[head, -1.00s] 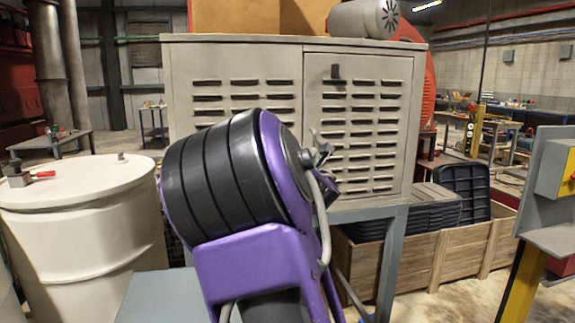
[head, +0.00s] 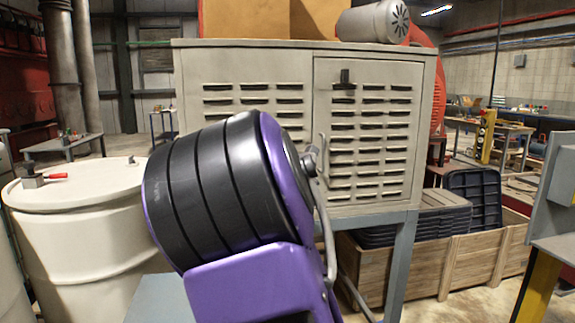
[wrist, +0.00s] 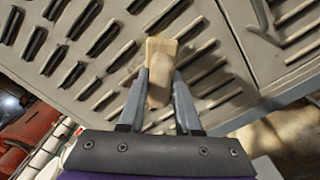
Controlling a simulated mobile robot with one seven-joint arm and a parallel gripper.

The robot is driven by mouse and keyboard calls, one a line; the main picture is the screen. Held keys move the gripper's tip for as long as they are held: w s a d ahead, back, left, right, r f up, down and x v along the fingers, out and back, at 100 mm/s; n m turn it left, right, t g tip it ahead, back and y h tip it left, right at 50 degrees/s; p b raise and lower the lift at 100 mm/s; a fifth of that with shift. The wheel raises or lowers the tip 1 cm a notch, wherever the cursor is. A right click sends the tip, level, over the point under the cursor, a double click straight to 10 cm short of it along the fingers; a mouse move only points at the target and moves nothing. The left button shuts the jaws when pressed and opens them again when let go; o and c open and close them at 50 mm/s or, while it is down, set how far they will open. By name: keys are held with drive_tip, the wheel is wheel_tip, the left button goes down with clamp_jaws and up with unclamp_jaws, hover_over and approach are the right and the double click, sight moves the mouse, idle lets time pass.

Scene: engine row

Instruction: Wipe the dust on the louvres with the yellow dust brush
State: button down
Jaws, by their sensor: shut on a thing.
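The grey cabinet (head: 248,72) carries rows of dark louvre slots on its left panel and on its right door (head: 385,66). In the wrist view, my gripper (wrist: 160,82) is shut on a pale yellow, block-headed thing that I take for the dust brush (wrist: 161,47). The brush lies in front of the louvred panel (wrist: 113,65); whether it touches is unclear. Several louvres (wrist: 207,76) right of the brush look tan, perhaps dusty. In the head view, my purple and black arm hides the brush, most of the gripper and the lower left louvres.
A white drum (head: 85,215) with a red-handled fitting stands at the left. A wooden crate (head: 470,262) with dark bins stands at the lower right. A grey motor (head: 372,22) sits on the cabinet.

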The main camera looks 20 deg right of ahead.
drive_tip(key=shift+w+a+r, duration=0.7)
drive_tip(key=shift+w+a, duration=0.8)
drive_tip(key=shift+a, duration=6)
drive_tip(key=s+d, duration=0.2)
drive_tip(key=d, duration=0.8)
drive_tip(key=s+d, duration=0.2)
drive_tip(key=d, duration=0.8)
drive_tip(key=shift+d, duration=0.3)
drive_tip(key=shift+s, duration=0.1)
drive_tip(key=shift+s+a, duration=0.2)
drive_tip(key=shift+s, duration=0.75)
drive_tip(key=shift+s+a, duration=0.2)
drive_tip(key=shift+s, duration=0.7)
drive_tip(key=shift+s+a, duration=0.2)
drive_tip(key=shift+s, duration=0.75)
drive_tip(key=s, duration=0.1)
drive_tip(key=s+p, duration=0.1)
drive_tip(key=s, duration=0.1)
drive_tip(key=shift+a+p, duration=0.3)
